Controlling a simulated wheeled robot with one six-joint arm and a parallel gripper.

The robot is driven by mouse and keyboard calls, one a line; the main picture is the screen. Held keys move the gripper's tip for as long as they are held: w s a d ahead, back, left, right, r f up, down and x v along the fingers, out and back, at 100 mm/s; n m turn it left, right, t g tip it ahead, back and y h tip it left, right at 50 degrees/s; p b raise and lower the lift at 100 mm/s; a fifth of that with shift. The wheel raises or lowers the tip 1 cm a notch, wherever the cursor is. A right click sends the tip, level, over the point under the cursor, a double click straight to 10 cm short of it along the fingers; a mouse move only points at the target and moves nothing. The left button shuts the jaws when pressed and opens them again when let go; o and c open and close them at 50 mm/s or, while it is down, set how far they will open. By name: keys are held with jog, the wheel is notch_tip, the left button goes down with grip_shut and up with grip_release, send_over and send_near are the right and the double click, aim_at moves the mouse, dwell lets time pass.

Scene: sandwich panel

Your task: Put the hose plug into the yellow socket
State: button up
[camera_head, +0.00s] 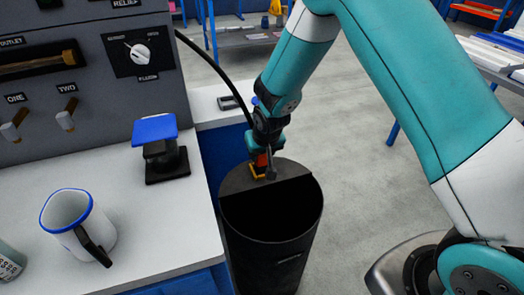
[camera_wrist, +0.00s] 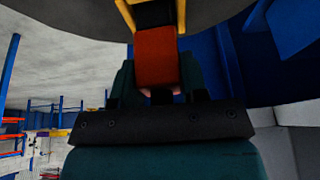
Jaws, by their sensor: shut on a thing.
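The hose plug (camera_head: 261,160) is an orange-red block held in my gripper (camera_head: 265,150). In the wrist view the plug (camera_wrist: 156,58) sits between the two teal fingers of my gripper (camera_wrist: 158,75), which are shut on it. The yellow socket (camera_head: 257,174) is on the half lid of a black bin, directly below the plug. In the wrist view the yellow socket (camera_wrist: 181,14) shows as yellow edges either side of a black part at the plug's far end. I cannot tell how deep the plug sits in it.
The black bin (camera_head: 275,250) stands beside the white counter (camera_head: 190,215), its near half open. A dark hose (camera_head: 222,72) curves from the panel (camera_head: 85,60) to my gripper. A blue-topped stand (camera_head: 160,150) and a mug (camera_head: 75,225) are on the counter.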

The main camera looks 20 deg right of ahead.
jog(key=shift+f, duration=0.35)
jog(key=o, duration=1.1)
jog(key=shift+c, duration=0.2)
jog(key=p+v, duration=0.2)
jog(key=v, duration=1.5)
jog(key=s+a+r+n+g+y, duration=0.15)
jog(key=s+r, duration=0.25)
jog(key=s, duration=0.4)
jog(key=s+a+r+n+g+y, duration=0.1)
jog(key=s+r+n+g, duration=0.2)
jog(key=s, duration=0.5)
jog(key=s+a+r+n+y, duration=0.25)
jog(key=s+r, duration=0.35)
jog(key=s, duration=0.3)
notch_tip(320, 180, up, 13)
jog(key=p, duration=1.4)
jog(key=shift+w+d+f+h, duration=0.2)
jog(key=shift+w+d+h, duration=0.1)
jog(key=shift+w+h, duration=0.15)
